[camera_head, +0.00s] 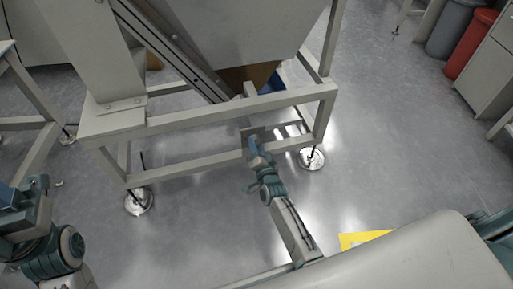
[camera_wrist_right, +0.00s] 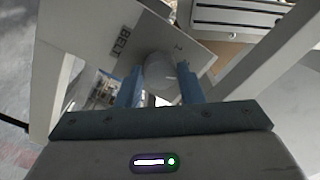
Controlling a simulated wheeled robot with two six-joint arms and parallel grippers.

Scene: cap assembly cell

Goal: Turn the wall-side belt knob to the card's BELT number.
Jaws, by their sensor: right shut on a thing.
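A light grey panel (camera_wrist_right: 95,38) lettered BELT shows in the right wrist view, with a pale grey knob (camera_wrist_right: 160,72) on it. My right gripper (camera_wrist_right: 160,84) is shut on this knob, with one blue finger on each side. A small mark shows on the panel beside the knob, too small to read surely. In the head view my right gripper (camera_head: 251,134) is at the front lower frame of the machine (camera_head: 215,113); the knob is hidden there. No card with a BELT number can be read.
The machine's grey frame bars and round feet (camera_head: 312,157) stand close around my right gripper. A red bin (camera_head: 472,45) and a grey bin (camera_head: 450,28) stand at the upper right. A yellow-edged item (camera_head: 352,240) shows at the bottom.

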